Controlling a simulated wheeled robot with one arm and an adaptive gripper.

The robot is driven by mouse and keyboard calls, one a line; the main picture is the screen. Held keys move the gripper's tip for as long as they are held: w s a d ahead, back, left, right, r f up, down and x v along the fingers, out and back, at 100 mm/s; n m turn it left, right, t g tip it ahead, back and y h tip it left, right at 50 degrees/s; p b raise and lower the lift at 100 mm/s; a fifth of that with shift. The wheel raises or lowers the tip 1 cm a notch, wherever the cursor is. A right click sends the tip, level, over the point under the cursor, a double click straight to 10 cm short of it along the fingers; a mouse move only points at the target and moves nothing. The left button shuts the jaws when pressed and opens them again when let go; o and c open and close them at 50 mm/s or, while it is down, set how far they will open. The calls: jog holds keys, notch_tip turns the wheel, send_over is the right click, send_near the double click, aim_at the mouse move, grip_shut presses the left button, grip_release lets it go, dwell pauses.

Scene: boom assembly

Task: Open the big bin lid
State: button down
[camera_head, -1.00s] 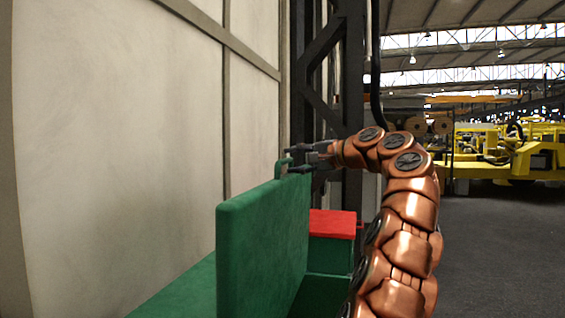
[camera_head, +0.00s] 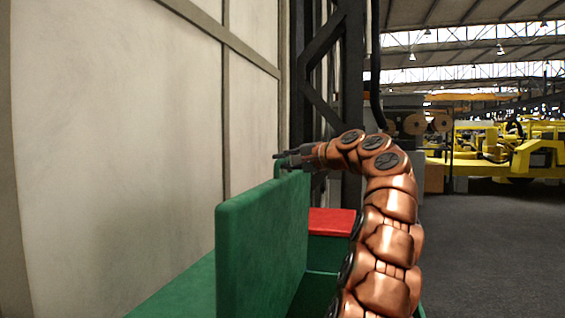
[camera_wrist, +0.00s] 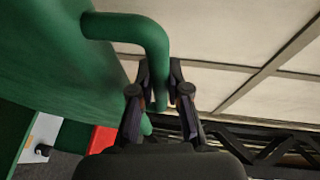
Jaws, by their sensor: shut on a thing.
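The big bin's green lid (camera_head: 258,235) stands upright in the head view, raised on edge beside the wall. Its green handle (camera_wrist: 150,38) is a bent bar on the lid's face, seen close in the wrist view. My gripper (camera_wrist: 160,76) is shut on the handle's straight part, with one dark finger on each side. In the head view my gripper (camera_head: 285,159) is at the lid's top far corner, pointing left. The green bin (camera_head: 322,288) is partly hidden behind the lid and my arm.
A pale panelled wall (camera_head: 115,130) is close on the left. A dark steel column (camera_head: 343,80) rises behind my gripper. A red lid (camera_head: 331,221) lies beyond the green lid. Open grey floor (camera_head: 490,250) is on the right, with yellow machinery (camera_head: 510,145) farther back.

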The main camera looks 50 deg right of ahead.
jog(key=shift+s, duration=0.1)
dwell(0.5)
jog(key=s+d+t, duration=0.2)
jog(key=s+d, duration=0.2)
jog(key=s, duration=0.4)
jog(key=shift+f+m+b, duration=0.3)
jog(key=shift+f+m, duration=0.1)
jog(key=shift+d, duration=0.1)
jog(key=c, duration=1.1)
grip_release()
jog(key=shift+c, duration=0.2)
jog(key=s+d, duration=0.1)
jog(key=s, duration=1.1)
jog(key=shift+f, duration=0.25)
